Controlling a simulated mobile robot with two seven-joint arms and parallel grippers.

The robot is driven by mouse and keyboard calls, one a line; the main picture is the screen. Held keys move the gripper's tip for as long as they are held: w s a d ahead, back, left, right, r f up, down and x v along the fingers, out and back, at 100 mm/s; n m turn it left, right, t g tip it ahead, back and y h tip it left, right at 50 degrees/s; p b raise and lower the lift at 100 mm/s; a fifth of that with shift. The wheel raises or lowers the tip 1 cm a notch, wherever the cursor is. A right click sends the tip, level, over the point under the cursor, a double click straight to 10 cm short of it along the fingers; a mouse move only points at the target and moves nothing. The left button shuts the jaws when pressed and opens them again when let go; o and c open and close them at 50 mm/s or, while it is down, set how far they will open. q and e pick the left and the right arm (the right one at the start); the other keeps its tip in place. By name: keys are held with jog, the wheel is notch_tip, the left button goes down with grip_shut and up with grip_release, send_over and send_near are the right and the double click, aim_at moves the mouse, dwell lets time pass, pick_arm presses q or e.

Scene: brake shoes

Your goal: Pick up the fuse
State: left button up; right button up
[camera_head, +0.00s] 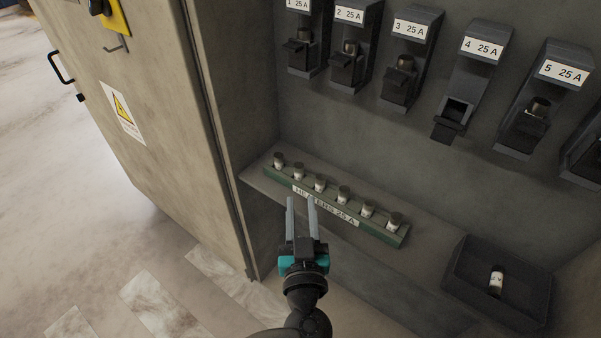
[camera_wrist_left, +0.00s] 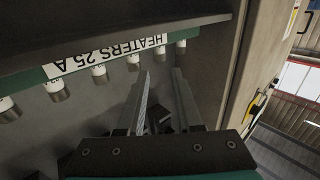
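Several small fuses with white bodies and dark metal caps stand upright in a row, one of them a fuse (camera_head: 319,184) near the middle, in a green rack (camera_head: 402,238) labelled "HEATERS 25 A". The rack (camera_wrist_left: 22,78) and a fuse (camera_wrist_left: 133,61) also show in the left wrist view, upside down. Another fuse (camera_head: 496,281) sits in a dark tray (camera_head: 535,318) at the right. My left gripper (camera_head: 301,199) is open, its two fingers apart with nothing between them, in front of the rack's left half. My right gripper is not in view.
Numbered 25 A holders line the back wall. Holder 4 (camera_head: 451,117) is tipped open with no fuse visible in it; its neighbours hold fuses. A cabinet door (camera_head: 150,110) with a black handle stands at the left. The ledge between rack and tray is clear.

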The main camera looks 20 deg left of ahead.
aim_at(299, 172)
pick_arm(q)
jog(key=x, duration=1)
jog(key=shift+b, duration=0.4)
jog(key=shift+w+a, duration=0.15)
jog(key=shift+w, duration=0.2)
grip_shut()
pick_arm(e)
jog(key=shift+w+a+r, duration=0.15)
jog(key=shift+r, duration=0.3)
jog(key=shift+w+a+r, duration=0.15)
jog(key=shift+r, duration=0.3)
